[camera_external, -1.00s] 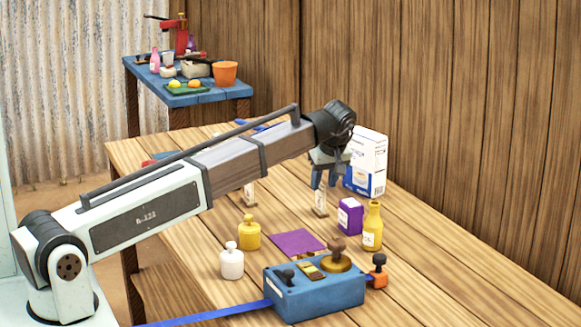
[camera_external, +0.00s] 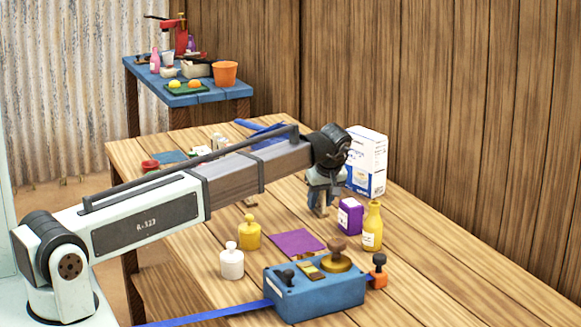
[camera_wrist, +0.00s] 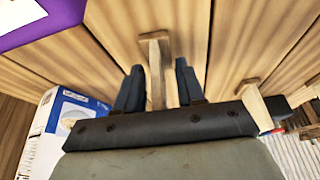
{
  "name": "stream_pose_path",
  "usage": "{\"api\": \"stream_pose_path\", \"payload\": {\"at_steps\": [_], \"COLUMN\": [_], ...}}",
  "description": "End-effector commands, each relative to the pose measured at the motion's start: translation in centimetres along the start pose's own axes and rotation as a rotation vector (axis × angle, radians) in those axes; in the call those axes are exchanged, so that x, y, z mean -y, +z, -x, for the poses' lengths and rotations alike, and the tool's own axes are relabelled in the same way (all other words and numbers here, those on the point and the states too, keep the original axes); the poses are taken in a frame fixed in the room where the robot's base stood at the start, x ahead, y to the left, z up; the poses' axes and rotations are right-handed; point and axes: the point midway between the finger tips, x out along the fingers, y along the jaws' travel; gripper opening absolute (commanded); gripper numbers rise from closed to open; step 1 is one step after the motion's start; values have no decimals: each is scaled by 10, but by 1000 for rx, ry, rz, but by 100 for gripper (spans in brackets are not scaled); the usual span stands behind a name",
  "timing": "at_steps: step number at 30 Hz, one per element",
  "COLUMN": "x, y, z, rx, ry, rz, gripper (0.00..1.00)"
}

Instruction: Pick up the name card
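A small upright name card on a wooden stand (camera_wrist: 155,80) stands between my gripper's fingers in the wrist view. In the external view, only its lower part (camera_external: 321,211) shows under the fingers. My gripper (camera_wrist: 158,72) is open, pointing down, with one dark finger on each side of the stand and a visible gap on both sides. In the external view my gripper (camera_external: 321,200) is low over the table. A second, similar wooden stand (camera_wrist: 258,104) is to the right in the wrist view. My arm hides most of it in the external view, leaving its foot (camera_external: 250,202) visible.
A purple box (camera_external: 350,216) and a yellow bottle (camera_external: 372,228) stand close to the right of my gripper. A white-and-blue carton (camera_external: 367,162) is just behind it. A blue balance box (camera_external: 315,291), purple mat (camera_external: 296,243), and yellow and white weights (camera_external: 249,234) are nearer the front.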

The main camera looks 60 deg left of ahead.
Motion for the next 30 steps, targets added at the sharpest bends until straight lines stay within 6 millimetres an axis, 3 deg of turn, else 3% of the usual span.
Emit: {"api": "stream_pose_path", "payload": {"at_steps": [2, 13, 25, 30], "x": [0, 0, 0, 0], "y": [0, 0, 0, -4], "z": [0, 0, 0, 9], "rx": [0, 0, 1, 1], "ry": [0, -1, -1, 0], "rz": [0, 0, 0, 0], "gripper": [36, 1, 0, 0]}}
